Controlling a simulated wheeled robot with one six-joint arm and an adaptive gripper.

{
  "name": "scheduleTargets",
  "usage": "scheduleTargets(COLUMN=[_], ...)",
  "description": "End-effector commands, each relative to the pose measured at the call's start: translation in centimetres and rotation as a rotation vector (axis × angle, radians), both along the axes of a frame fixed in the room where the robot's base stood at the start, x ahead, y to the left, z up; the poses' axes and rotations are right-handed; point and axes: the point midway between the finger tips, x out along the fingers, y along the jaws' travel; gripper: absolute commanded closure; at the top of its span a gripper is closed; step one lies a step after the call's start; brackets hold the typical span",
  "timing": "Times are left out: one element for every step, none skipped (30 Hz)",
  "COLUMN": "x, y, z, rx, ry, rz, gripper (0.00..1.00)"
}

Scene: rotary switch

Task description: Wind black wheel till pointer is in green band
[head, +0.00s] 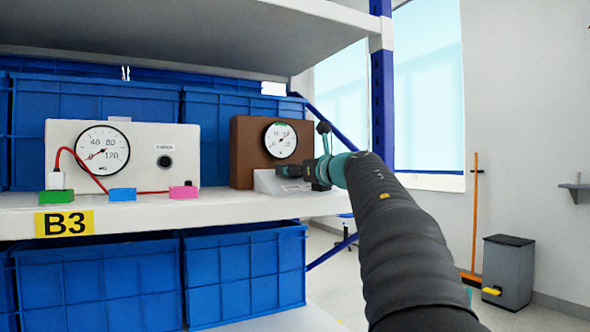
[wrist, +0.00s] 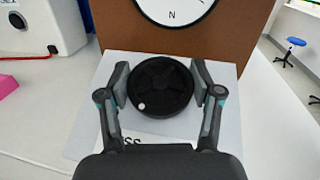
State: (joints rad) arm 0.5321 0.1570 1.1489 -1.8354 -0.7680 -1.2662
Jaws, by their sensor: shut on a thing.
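The black wheel (wrist: 161,86) is round and spoked, with a white dot near its lower left rim. It sits on a light sloped panel (wrist: 85,128) in front of a brown box (wrist: 225,40). My gripper (wrist: 161,84) has one finger on each side of the wheel and is shut on it. It also shows in the head view (head: 290,171), hiding the wheel there. The dial (head: 281,140) on the brown box has a small green band at its top edge. Its pointer is too small to read clearly. The wrist view cuts off most of the dial.
A white box with a larger gauge (head: 103,150) stands to the left on the same shelf (head: 130,214). Green (head: 57,197), blue (head: 122,194) and pink (head: 184,192) blocks lie before it, with a red cable. Blue crates (head: 95,285) fill the shelf below.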

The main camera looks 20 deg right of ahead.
Motion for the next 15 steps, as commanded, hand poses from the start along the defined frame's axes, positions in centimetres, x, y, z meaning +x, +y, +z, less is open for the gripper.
scheduleTargets(x=[-0.06, -0.07, -0.06, -0.05, -0.07, -0.04, -0.03, -0.04, -0.03, -0.02, 0.0, -0.01, -0.03, -0.02, 0.0], y=[0.27, 0.27, 0.25, 0.26, 0.3, 0.25, 0.23, 0.27, 0.25, 0.21, 0.22, 0.22, 0.2, 0.19, 0.19], z=[0.27, 0.3, 0.35, 0.38, 0.48, 0.48, 0.5, 0.57, 0.57, 0.61, 0.58, 0.61, 0.59, 0.6, 0.52], rx=[0.012, 0.02, 0.03, 0.04, 0.048, 0.058, 0.066, 0.073, 0.085, 0.091, 0.097, 0.106, 0.112, 0.117, 0.123], ry=[-0.001, 0.001, 0.001, 0.002, 0.001, 0.003, 0.003, 0.003, 0.004, 0.004, 0.004, 0.005, 0.005, 0.005, 0.006], rz=[-0.028, -0.048, -0.075, -0.095, -0.115, -0.142, -0.162, -0.181, -0.205, -0.222, -0.239, -0.26, -0.275, -0.289, -0.306], gripper=[0.7, 0.7, 0.7, 0.7, 0.7, 0.7, 0.7, 0.7, 0.7, 0.7, 0.7, 0.7, 0.7, 0.7, 0.7])
